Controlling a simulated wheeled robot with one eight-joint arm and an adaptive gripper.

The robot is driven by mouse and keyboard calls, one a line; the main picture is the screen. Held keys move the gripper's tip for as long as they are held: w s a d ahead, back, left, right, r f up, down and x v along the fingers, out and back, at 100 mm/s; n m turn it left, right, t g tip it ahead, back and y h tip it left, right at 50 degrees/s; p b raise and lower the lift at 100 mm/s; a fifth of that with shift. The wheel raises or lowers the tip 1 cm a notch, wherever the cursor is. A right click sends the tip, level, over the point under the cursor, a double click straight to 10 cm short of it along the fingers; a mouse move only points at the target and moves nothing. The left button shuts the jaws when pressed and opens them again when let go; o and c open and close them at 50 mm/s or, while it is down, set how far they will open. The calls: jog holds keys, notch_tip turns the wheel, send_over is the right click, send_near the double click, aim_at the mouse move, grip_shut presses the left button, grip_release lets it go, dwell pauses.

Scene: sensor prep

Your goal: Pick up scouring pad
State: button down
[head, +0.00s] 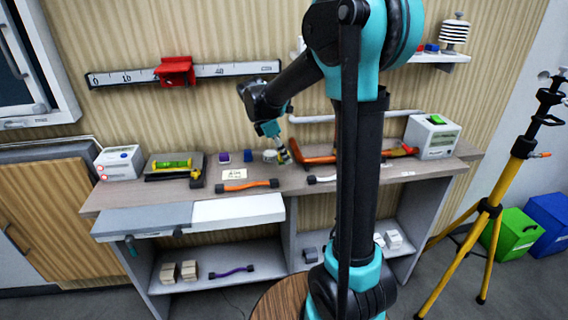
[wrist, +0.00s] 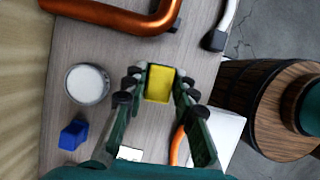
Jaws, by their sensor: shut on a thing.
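The scouring pad (wrist: 160,83) is a small yellow block between the fingertips in the wrist view. My gripper (wrist: 159,90) is shut on it, with one finger at each side. In the head view my gripper (head: 283,154) is low over the bench top, towards its back. The pad is too small there to make out clearly, and I cannot tell whether it touches the bench (head: 207,200).
An orange bent tube (wrist: 120,14) and a round white-topped tin (wrist: 87,83) lie near the gripper. A blue block (wrist: 73,134) is beside the tin. In the head view, an orange-handled strip (head: 246,185) lies at the front.

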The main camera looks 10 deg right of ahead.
notch_tip(320, 180, up, 16)
jog(key=shift+f, duration=0.2)
jog(key=c, duration=1.7)
grip_release()
jog(key=shift+c, duration=0.2)
jog(key=c, duration=0.5)
jog(key=shift+d+f, duration=0.1)
